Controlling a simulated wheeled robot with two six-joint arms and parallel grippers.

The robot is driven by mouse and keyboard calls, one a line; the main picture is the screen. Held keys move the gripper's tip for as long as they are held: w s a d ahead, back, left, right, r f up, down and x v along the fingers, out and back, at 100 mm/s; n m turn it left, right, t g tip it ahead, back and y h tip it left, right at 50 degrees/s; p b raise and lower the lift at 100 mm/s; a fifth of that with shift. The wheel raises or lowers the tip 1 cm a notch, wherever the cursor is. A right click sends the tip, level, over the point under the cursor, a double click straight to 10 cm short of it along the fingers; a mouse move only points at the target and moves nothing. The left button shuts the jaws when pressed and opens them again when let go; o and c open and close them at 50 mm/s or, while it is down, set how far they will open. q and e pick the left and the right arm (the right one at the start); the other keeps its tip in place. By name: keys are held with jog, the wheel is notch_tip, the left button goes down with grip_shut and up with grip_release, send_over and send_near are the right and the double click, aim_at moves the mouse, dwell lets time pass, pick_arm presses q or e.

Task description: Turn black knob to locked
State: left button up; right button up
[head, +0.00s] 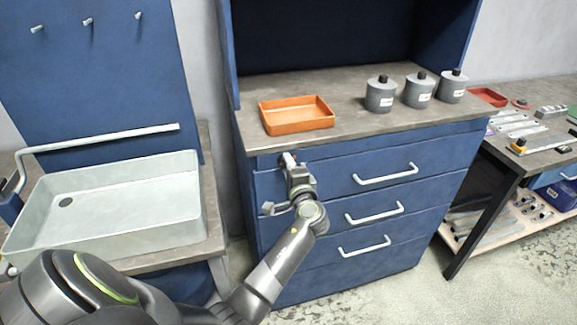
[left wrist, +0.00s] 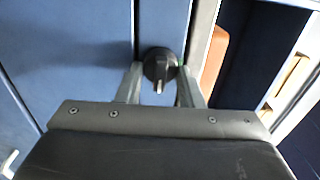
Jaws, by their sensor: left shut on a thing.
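The black knob (left wrist: 158,66) sits on the front of the blue cabinet (head: 335,240). In the left wrist view it is between the two fingers of my left gripper (left wrist: 160,88), with a short pointer on it towards the camera. My left gripper is shut on the knob. In the head view my left gripper (head: 289,160) reaches the cabinet's upper left front, and it hides most of the knob. I cannot read any locked mark. My right gripper is in neither view.
Drawers with white handles (head: 386,174) lie right of my left gripper. Above, the worktop holds an orange tray (head: 297,128) and several grey canisters (head: 380,97). A pale sink (head: 110,215) stands left. A workbench (head: 540,155) with metal parts is at the right.

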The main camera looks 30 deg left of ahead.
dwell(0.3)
pick_arm(q)
jog(key=o, duration=1)
jog(key=shift+c, duration=0.2)
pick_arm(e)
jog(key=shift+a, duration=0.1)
